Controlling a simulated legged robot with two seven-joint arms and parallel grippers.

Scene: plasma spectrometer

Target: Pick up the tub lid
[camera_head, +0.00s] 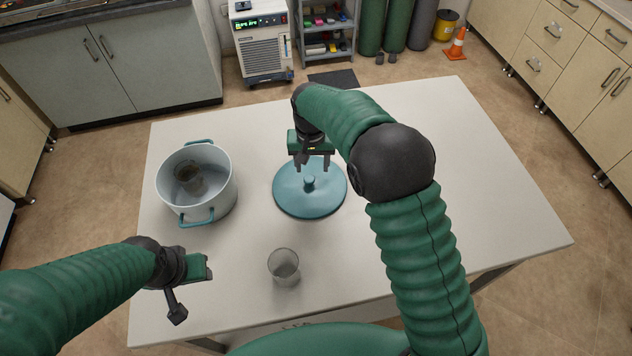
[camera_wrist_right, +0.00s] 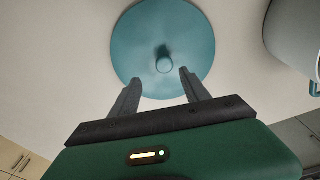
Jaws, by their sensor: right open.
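The tub lid (camera_head: 310,200) is a round teal disc with a small knob in its middle. It lies flat on the white table and also shows in the right wrist view (camera_wrist_right: 150,70). My right gripper (camera_head: 312,166) is open and empty above the far part of the lid. In the right wrist view its two fingers (camera_wrist_right: 160,85) point toward the knob, apart from each other. The tub (camera_head: 225,200) is pale with teal handles and stands on the table left of the lid. My left gripper (camera_head: 190,285) is near the table's front left; its finger gap is unclear.
A beaker with dark contents (camera_head: 190,178) stands inside the tub. An empty clear beaker (camera_head: 284,268) stands on the table (camera_head: 480,200) in front of the lid. The right side of the table is clear apart from my right arm passing over it.

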